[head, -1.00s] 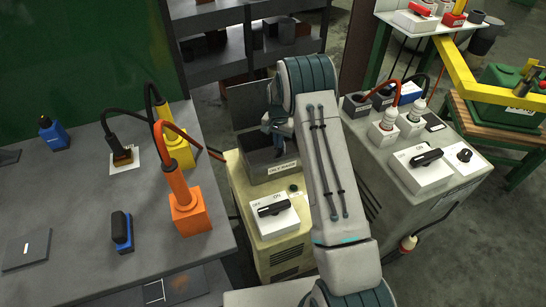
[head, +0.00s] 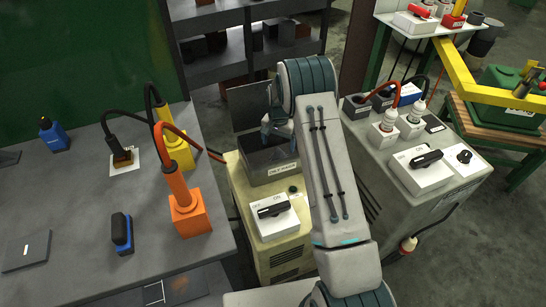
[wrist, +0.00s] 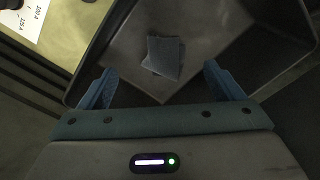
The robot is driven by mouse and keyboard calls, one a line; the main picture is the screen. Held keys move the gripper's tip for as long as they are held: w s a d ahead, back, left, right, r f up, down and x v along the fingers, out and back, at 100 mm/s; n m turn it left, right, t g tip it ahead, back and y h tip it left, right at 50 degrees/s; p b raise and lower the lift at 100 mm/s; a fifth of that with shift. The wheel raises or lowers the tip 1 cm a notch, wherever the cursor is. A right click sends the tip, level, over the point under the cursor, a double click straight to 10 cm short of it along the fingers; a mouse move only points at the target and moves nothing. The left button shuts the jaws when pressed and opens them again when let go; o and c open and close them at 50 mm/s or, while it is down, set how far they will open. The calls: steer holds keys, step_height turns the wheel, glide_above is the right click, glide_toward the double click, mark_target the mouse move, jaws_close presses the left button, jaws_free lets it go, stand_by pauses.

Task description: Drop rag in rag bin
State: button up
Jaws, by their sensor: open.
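The rag bin is a dark grey open box (head: 271,171) with a white label on its front, on top of a beige cabinet in the head view. Its lid stands open behind it. In the wrist view the bin's inside (wrist: 215,45) fills most of the picture. A small blue-grey rag (wrist: 163,56) lies inside it, apart from my fingers. My gripper (wrist: 158,88) is open over the bin, with its two blue fingers spread and nothing between them. In the head view my gripper (head: 278,128) is at the bin's opening, partly hidden by my arm.
A switch box (head: 272,214) sits on the cabinet in front of the bin. The left workbench (head: 70,215) holds an orange tool (head: 186,207) and a yellow one (head: 176,150). A grey cabinet (head: 440,200) with plugs and switches stands to the right.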

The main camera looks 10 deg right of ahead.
step_height(320, 180, up, 6)
steer(key=p, duration=0.2)
steer(key=shift+f+p, duration=0.25)
steer(key=shift+p, duration=0.05)
stand_by(0.4)
step_height(320, 180, up, 14)
stand_by(0.4)
